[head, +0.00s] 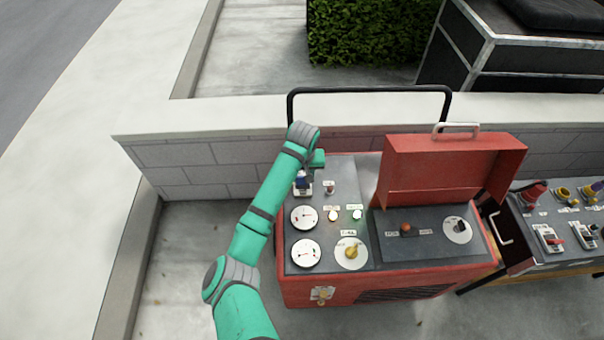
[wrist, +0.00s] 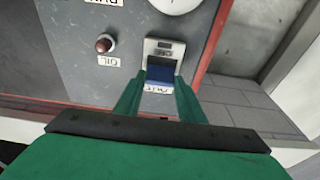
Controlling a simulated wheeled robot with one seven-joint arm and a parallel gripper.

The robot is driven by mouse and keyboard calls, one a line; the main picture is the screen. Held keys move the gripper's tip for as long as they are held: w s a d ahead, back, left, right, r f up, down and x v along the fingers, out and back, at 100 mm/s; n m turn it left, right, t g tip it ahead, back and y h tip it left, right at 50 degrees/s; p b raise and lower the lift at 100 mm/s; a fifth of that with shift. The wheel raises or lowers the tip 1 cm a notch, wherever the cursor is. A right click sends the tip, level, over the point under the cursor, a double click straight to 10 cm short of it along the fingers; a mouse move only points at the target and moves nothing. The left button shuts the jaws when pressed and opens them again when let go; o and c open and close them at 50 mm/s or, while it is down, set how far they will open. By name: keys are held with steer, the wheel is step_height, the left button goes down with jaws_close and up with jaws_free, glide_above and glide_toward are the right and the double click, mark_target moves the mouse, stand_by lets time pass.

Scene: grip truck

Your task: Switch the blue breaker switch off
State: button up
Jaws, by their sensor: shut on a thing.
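The blue breaker switch (head: 301,181) sits at the upper left of the red generator's grey panel, partly hidden by my arm in the head view. In the wrist view the blue switch (wrist: 161,74) shows in its pale frame, with a dark label above it and a white label below. My gripper (wrist: 160,92) is over the lower part of the switch, one green finger on each side, closed on it. In the head view the gripper (head: 303,170) is mostly hidden behind my wrist.
The panel also has gauges (head: 304,217), a yellow knob (head: 351,252) and a red-brown oil lamp (wrist: 105,43) beside the switch. A raised red lid (head: 440,165) stands to the right. A black bar (head: 370,90) and low wall (head: 220,165) are behind.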

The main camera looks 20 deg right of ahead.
mark_target(302, 183)
steer(key=t, duration=0.1)
steer(key=s+t, duration=0.1)
steer(key=s+t+h, duration=0.1)
steer(key=t, duration=0.1)
steer(key=shift+s+a+f, duration=0.15)
steer(key=shift+a+f, duration=0.1)
steer(key=shift+a, duration=0.1)
steer(key=shift+s+a+f+t+h, duration=0.15)
steer(key=shift+s+t+h, duration=0.15)
steer(key=shift+t, duration=0.4)
steer(key=shift+s+a+f+t+h, duration=0.1)
steer(key=shift+s+f+t+h, duration=0.15)
steer(key=shift+t, duration=0.45)
steer(key=shift+s+t, duration=0.25)
steer(key=shift+t, duration=0.55)
steer(key=shift+h, duration=0.25)
steer(key=o, duration=1.1)
steer(key=shift+c, duration=0.2)
